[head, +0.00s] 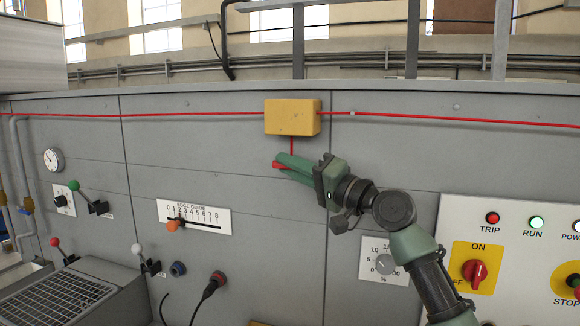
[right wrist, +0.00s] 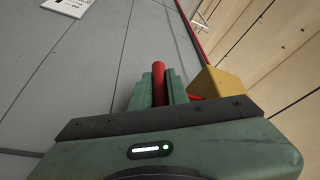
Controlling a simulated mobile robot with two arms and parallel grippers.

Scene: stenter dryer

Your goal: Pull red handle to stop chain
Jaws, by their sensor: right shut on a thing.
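A red handle (head: 278,165) hangs on a short red cord below a yellow box (head: 292,117) on the grey machine panel. My right gripper (head: 292,165) is shut on the handle, its green fingers on either side of it. The handle's end sticks out at the left of the fingers. In the right wrist view the red handle (right wrist: 159,82) stands between the two green fingers (right wrist: 160,88), with the yellow box (right wrist: 222,90) beside them to the right. Part of the handle is hidden by the fingers. My left gripper is not in view.
A long red line (head: 420,118) runs along the panel through the box. To the right is a white control panel with a red ON/OFF switch (head: 474,271) and lamps. To the left are small levers with green (head: 74,186), red and white knobs, and an edge guide scale (head: 195,217).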

